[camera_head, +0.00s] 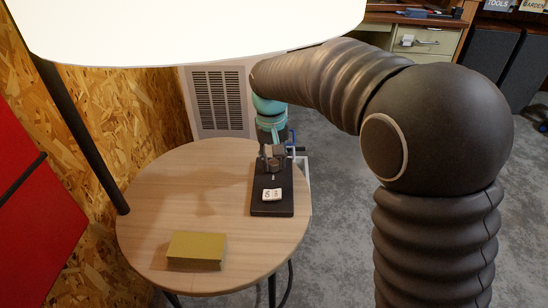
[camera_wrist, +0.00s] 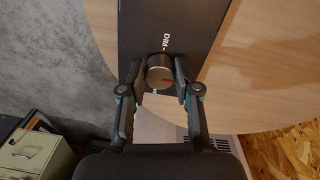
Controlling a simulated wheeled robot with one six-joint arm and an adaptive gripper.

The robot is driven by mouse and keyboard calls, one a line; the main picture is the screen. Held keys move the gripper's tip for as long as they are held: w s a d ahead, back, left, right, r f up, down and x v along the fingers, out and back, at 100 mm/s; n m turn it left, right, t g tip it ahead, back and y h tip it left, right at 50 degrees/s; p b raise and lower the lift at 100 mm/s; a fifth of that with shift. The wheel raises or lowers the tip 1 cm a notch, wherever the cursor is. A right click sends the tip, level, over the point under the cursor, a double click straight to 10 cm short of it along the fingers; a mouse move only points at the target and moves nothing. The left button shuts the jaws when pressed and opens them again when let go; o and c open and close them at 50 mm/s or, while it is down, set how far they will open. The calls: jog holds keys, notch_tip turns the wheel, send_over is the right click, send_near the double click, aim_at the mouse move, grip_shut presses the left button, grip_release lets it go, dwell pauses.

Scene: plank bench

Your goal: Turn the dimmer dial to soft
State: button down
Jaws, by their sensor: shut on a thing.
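The dimmer is a dark rectangular panel (camera_head: 260,209) near the right edge of the round table. A small white card or label (camera_head: 272,195) with unreadable marks shows on its near part. In the wrist view the dial (camera_wrist: 159,68) is a round grey metal knob with a red mark on its face, pointing to the right in the picture. White lettering, partly readable as "DIM", is beside it on the panel (camera_wrist: 185,22). My gripper (camera_wrist: 160,75) is shut on the dial, one finger on each side. In the head view my gripper (camera_head: 275,160) hides the dial.
A yellow-brown block (camera_head: 196,249) lies at the front of the wooden table (camera_head: 160,200). A black pole (camera_head: 85,140) stands at the left, and a large white lampshade (camera_head: 190,30) fills the top. The table's middle is clear.

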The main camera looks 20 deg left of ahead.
dwell(0.3)
jog(key=c, duration=0.8)
grip_release()
jog(key=shift+f, duration=0.1)
